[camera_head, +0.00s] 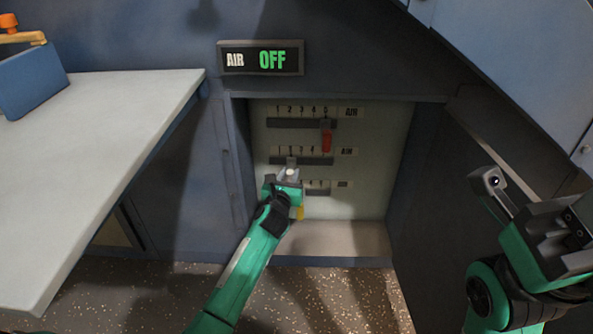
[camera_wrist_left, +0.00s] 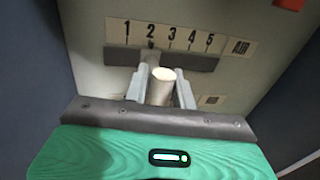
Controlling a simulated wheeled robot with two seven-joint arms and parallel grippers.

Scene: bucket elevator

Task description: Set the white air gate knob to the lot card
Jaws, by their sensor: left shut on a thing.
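The white knob (camera_wrist_left: 160,85) stands out from the middle slot (camera_wrist_left: 190,62) of the recessed panel. In the left wrist view its stem meets the slot under the 2 on the scale (camera_wrist_left: 170,36) of 1 to 5. My left gripper (camera_head: 289,180) is shut on the white knob, with a finger on each side. In the head view the knob top (camera_head: 291,172) shows between the fingers. My right gripper (camera_head: 520,205) is at the right, away from the panel; whether it is open is unclear. I cannot make out a lot card.
A red knob (camera_head: 326,138) sits at 5 on the top slot. A yellow knob (camera_head: 300,212) is partly hidden below my left gripper. A sign (camera_head: 261,58) above reads AIR OFF. Recess walls flank the panel; a pale tabletop (camera_head: 110,130) is at left.

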